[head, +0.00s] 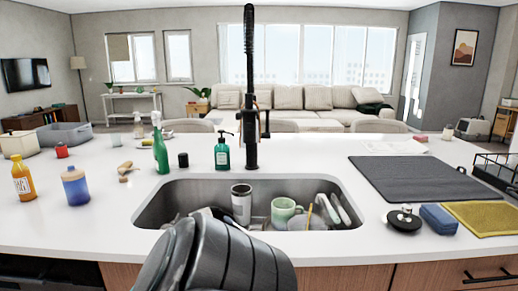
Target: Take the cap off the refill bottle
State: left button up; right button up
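A blue bottle with a pale cap (75,186) stands upright at the left of the counter. I cannot tell for certain which of these is the refill bottle. A green pump dispenser (222,152) stands behind the sink, and a green bottle with a white top (160,148) stands left of it. A dark arm part of mine rises at the bottom centre over the front edge of the sink. I cannot make out the fingertips of either gripper.
The sink (180,200) holds a green mug (285,211), a metal tumbler (241,203) and other dishes. A tall black faucet (250,100) stands behind it. A dark mat (420,180), a blue sponge (438,218) and a yellow cloth (487,218) lie right. The left front counter is clear.

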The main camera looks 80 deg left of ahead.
aim_at(26, 190)
jog(key=u, duration=4.1)
jog(key=i+j+z, duration=0.15)
jog(key=j, duration=0.15)
jog(key=i+j+z, duration=0.1)
jog(key=j, duration=0.2)
jog(key=i+j+z, duration=0.15)
jog(key=j, duration=0.2)
jog(key=i+j+z, duration=0.1)
jog(key=j, duration=0.2)
jog(key=i+j+z, duration=0.15)
jog(key=j, duration=0.2)
